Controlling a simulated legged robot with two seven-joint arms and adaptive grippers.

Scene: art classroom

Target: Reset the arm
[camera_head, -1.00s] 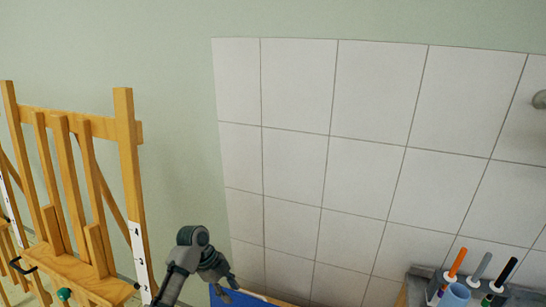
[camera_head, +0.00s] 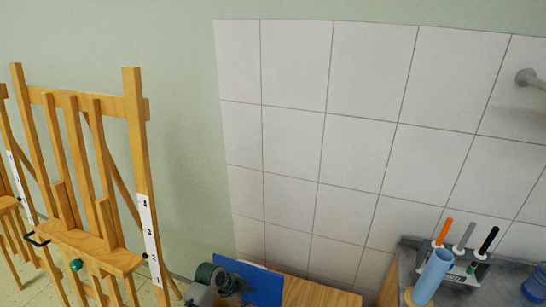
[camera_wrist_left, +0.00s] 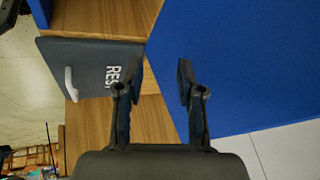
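My left arm (camera_head: 208,285) shows at the bottom of the head view, low in front of a blue panel. Its gripper is hard to make out there. In the left wrist view my left gripper (camera_wrist_left: 162,75) has its two dark fingers apart with nothing between them. Beyond the fingers are a wooden surface (camera_wrist_left: 152,118), a blue surface (camera_wrist_left: 245,70), and a dark panel (camera_wrist_left: 85,55) with white letters, partly hidden by a finger, and a white handle (camera_wrist_left: 70,85). My right arm and gripper are not in view.
A wooden easel (camera_head: 135,130) stands at the left. The blue panel (camera_head: 255,282) lies by a wooden top (camera_head: 310,292). At the lower right, a grey counter (camera_head: 405,262) holds a pen holder and a light-blue cylinder (camera_head: 432,275). A tiled wall (camera_head: 350,110) is behind.

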